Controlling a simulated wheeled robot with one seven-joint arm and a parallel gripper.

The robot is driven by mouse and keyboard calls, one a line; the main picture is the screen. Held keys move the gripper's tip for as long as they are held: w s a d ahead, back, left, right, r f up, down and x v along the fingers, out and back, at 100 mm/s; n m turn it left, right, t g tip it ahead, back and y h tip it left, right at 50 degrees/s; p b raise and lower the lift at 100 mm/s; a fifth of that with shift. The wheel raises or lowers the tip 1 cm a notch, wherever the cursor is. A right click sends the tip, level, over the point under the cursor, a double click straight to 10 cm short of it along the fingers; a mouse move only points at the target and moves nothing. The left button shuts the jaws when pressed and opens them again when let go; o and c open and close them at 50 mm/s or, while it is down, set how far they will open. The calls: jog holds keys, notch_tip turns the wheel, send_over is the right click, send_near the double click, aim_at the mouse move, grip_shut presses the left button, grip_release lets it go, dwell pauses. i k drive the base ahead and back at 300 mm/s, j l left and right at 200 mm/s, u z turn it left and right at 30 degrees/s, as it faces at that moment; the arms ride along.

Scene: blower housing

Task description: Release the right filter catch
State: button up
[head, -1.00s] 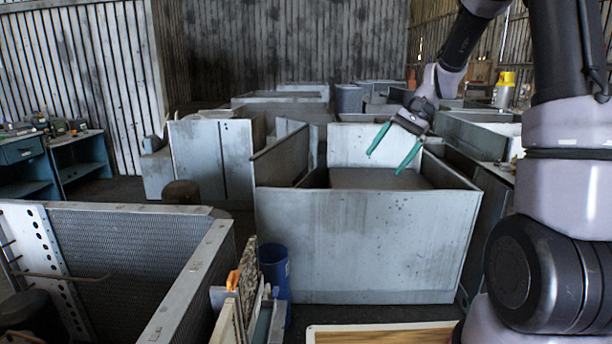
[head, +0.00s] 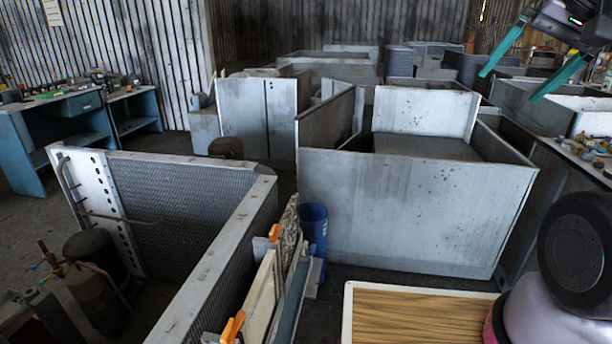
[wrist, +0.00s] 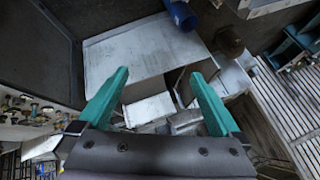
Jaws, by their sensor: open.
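Two orange catches show in the head view on a narrow filter housing (head: 287,292). The farther orange catch (head: 274,232) sits further right in the picture, beside a speckled panel (head: 288,225). The nearer orange catch (head: 232,327) is at the bottom edge. I cannot tell which one counts as the right catch, or its exact position. My gripper (head: 509,86) is open and empty at the upper right, far from both catches. In the wrist view, its teal fingers (wrist: 160,73) are spread with nothing between them. Neither catch shows in the wrist view.
A blue bin (head: 313,230) stands behind the housing. A large open grey metal box (head: 400,220) fills the middle. A finned coil unit (head: 210,262) is at the left. A wood-grain board with pale edging (head: 420,318) lies in front. Some dark floor shows between them.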

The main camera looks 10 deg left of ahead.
aim_at(274, 232)
jog(key=k+l, duration=0.1)
jog(key=l, duration=0.3)
jog(key=k+l, duration=0.15)
jog(key=l, duration=0.3)
jog(key=u, duration=1)
jog(key=k+l+u, duration=0.1)
jog(key=u, duration=1.35)
jog(key=z, duration=1.05)
